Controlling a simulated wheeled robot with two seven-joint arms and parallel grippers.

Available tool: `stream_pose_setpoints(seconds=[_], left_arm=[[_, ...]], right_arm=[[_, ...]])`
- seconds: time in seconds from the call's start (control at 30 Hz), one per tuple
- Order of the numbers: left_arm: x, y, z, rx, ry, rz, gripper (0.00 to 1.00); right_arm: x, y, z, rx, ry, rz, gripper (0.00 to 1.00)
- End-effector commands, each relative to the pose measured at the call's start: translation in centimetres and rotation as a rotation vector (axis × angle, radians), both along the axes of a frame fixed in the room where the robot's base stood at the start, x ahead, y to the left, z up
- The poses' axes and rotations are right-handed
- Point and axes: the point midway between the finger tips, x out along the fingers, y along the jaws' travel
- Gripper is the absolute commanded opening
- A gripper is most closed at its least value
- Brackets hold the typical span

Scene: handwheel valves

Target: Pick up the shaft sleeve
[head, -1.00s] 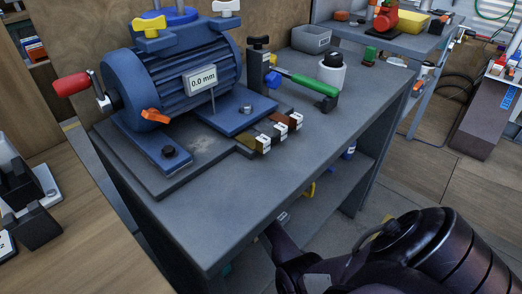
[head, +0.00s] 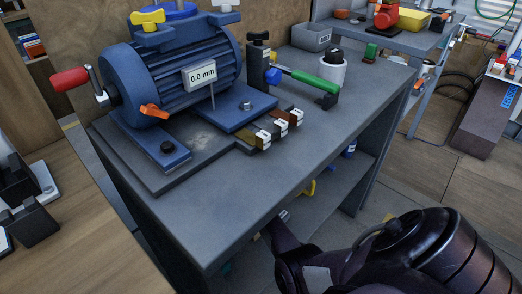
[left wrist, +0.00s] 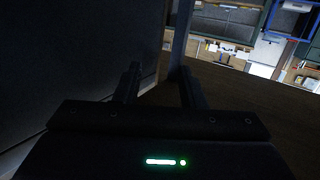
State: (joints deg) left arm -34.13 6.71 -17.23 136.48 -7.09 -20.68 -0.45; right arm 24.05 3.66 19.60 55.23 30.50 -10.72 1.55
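I cannot single out a shaft sleeve with certainty. A white cylinder with a black top (head: 331,74) stands upright on the grey bench (head: 225,200), behind a green-handled tool (head: 315,83), and may be it. A blue motor (head: 180,75) with a 0.0 mm label sits on the bench at the left. My left gripper (left wrist: 160,82) shows in the left wrist view with its two fingers apart and nothing visible between them. It is beside a dark panel. It does not show in the head view. A dark arm link of mine is at the lower right; no right fingertips are visible.
Several small tagged blocks (head: 276,129) lie beside the motor's base plate. A grey bin (head: 312,36) stands at the bench's back. A second table (head: 385,40) with a yellow bin (head: 397,20) is beyond. The bench's front strip is clear.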

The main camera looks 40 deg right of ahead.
Motion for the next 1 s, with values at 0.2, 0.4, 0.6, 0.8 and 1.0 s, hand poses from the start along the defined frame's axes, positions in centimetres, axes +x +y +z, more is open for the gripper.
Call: stream_pose_setpoints(seconds=[0.2,0.4,0.6,0.8,1.0], left_arm=[[0.0,0.0,0.0,0.0,0.0,0.0,0.36],[0.0,0.0,0.0,0.003,0.005,0.0,0.36],[-0.8,0.1,-2.6,0.042,0.106,-0.005,0.36],[-2.5,0.4,-6.1,0.11,0.274,-0.017,0.36],[-5.5,1.0,-10.4,0.196,0.485,-0.033,0.36]], right_arm=[[0.0,0.0,0.0,-0.001,-0.001,0.0,0.14],[0.0,0.0,0.2,-0.001,-0.001,0.0,0.14],[0.0,0.0,0.8,-0.001,-0.001,0.0,0.14],[0.0,0.0,2.2,-0.001,-0.002,0.0,0.14],[0.0,0.0,3.9,-0.002,-0.001,0.0,0.14]])
